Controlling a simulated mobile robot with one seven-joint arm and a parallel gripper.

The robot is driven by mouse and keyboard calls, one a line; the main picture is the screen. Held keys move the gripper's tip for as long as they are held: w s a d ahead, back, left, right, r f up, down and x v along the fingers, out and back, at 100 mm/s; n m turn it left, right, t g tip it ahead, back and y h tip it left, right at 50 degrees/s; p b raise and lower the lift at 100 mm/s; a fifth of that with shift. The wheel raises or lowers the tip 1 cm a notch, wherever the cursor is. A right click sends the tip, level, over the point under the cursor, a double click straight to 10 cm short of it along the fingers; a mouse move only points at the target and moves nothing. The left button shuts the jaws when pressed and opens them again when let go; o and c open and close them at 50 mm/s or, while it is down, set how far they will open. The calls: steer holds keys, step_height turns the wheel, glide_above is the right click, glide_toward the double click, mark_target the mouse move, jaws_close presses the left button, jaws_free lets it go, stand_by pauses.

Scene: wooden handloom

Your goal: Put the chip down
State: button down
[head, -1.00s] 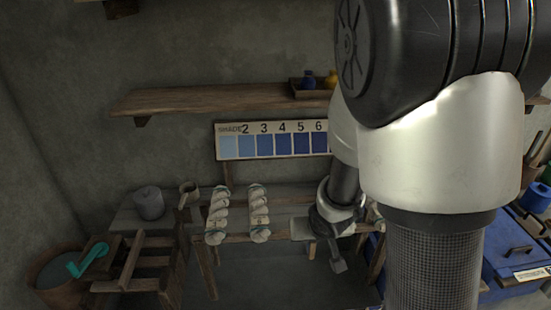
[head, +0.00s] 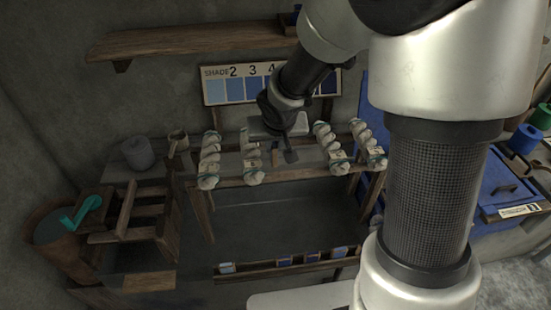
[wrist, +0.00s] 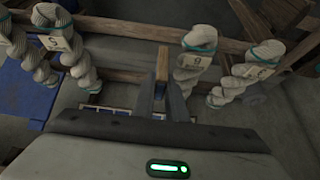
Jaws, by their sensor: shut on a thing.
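My gripper (head: 290,153) hangs in front of the skein rack, between the second and third skeins from the left in the head view. In the wrist view my gripper (wrist: 169,95) is shut on a narrow wooden piece, which I take to be the chip (wrist: 162,65), seen edge-on. A low wooden chip rack (head: 255,272) with several blue chips sits below and in front of the skeins. The shade chart (head: 235,90) hangs on the wall behind, partly covered by my arm.
Pale twisted skeins (head: 209,160) hang on a wooden bar close on both sides of my gripper. A wooden stool frame (head: 135,215) and a brown tub (head: 60,240) stand at left. A blue chest (head: 500,185) is at right. The wall shelf (head: 190,40) is above.

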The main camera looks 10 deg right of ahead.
mark_target(274, 155)
steer(key=shift+f+b, duration=0.8)
steer(key=shift+f, duration=1.15)
steer(key=shift+f, duration=0.15)
steer(key=c, duration=2)
jaws_free()
steer(key=shift+c, duration=0.2)
